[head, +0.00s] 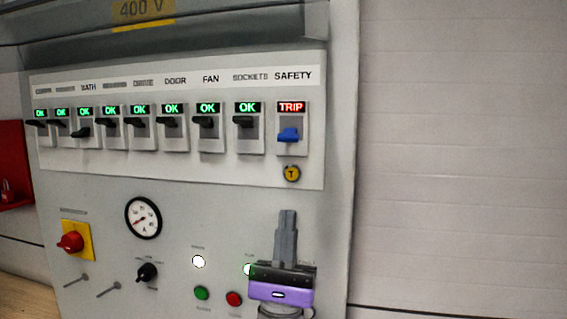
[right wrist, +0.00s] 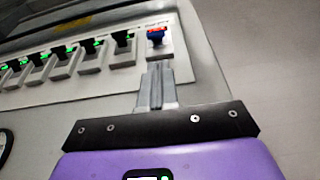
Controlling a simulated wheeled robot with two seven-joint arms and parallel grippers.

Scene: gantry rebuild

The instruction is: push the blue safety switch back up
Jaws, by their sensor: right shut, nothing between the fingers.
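The blue safety switch (head: 288,135) is at the right end of the switch row in the head view. Its lever sits low, under a red TRIP display (head: 291,107). My right gripper (head: 287,215) is below the switch and the yellow T button (head: 291,173), with its fingers shut and pointing up, empty. In the right wrist view the shut fingers (right wrist: 158,70) point toward the blue switch (right wrist: 156,39), with a gap between them. My left gripper is not in view.
Several black switches (head: 207,121) with green OK displays stand left of the safety switch. A gauge (head: 143,217), a red rotary knob (head: 70,242), a green button (head: 202,293) and a red button (head: 234,298) are lower on the panel. Right of the cabinet is bare wall (head: 460,150).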

